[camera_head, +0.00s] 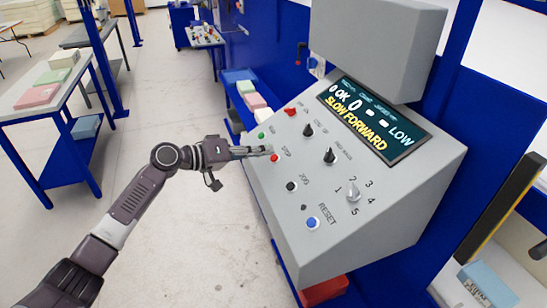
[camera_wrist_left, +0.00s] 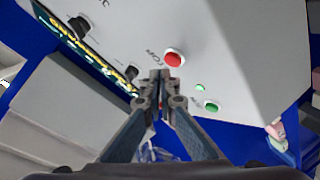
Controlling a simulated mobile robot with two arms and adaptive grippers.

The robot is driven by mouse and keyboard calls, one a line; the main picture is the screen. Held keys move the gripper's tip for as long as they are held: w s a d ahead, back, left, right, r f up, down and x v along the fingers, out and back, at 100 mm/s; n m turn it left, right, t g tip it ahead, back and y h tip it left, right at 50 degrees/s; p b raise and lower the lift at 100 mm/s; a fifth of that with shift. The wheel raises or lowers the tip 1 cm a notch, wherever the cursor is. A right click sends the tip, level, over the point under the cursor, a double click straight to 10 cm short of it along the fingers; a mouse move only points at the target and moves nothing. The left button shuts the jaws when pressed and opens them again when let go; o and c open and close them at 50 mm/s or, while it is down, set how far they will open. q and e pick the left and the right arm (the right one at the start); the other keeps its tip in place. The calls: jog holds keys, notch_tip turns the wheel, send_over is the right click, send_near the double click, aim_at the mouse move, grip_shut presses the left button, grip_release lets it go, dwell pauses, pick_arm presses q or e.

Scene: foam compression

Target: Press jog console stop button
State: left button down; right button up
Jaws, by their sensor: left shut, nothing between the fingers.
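The grey jog console (camera_head: 390,200) has a sloped panel with a red stop button (camera_head: 274,157) near its left edge, labelled STOP. The stop button also shows in the left wrist view (camera_wrist_left: 173,59), just beyond the fingertips. My left gripper (camera_head: 268,150) is shut and empty, its tips over the panel right beside the stop button. In the left wrist view the shut fingertips (camera_wrist_left: 160,75) sit just below the red button in the picture. I cannot tell whether they touch the panel. My right gripper is in neither view.
A green button (camera_head: 261,135), a red switch (camera_head: 290,112), black knobs (camera_head: 329,155) and a blue reset button (camera_head: 312,223) share the panel. A display (camera_head: 375,120) stands above. A table (camera_head: 40,95) with foam blocks is at left; the floor between is clear.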

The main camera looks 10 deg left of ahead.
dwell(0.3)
pick_arm(q)
jog(key=shift+w+d+f+b, duration=0.1)
jog(key=shift+d+f+b, duration=0.1)
jog(key=shift+f+b, duration=0.2)
jog(key=shift+w+d+f+b, duration=0.1)
jog(key=shift+d+f+b, duration=0.1)
jog(key=shift+f+b, duration=0.3)
dwell(0.6)
jog(key=shift+r, duration=0.15)
jog(key=shift+s+a+r+p, duration=0.15)
jog(key=shift+r+p, duration=0.05)
jog(key=shift+r, duration=0.15)
jog(key=shift+s+a+r+p, duration=0.1)
jog(key=shift+a+r+p, duration=0.05)
jog(key=shift+r, duration=0.2)
jog(key=shift+a+r, duration=0.1)
jog(key=shift+r, duration=0.05)
jog(key=shift+s+a+r+p, duration=0.15)
jog(key=shift+a+r+p, duration=0.15)
jog(key=shift+r+p, duration=0.25)
jog(key=r, duration=0.1)
jog(key=a+r, duration=0.1)
jog(key=s+r+p, duration=0.1)
jog(key=shift+a, duration=0.25)
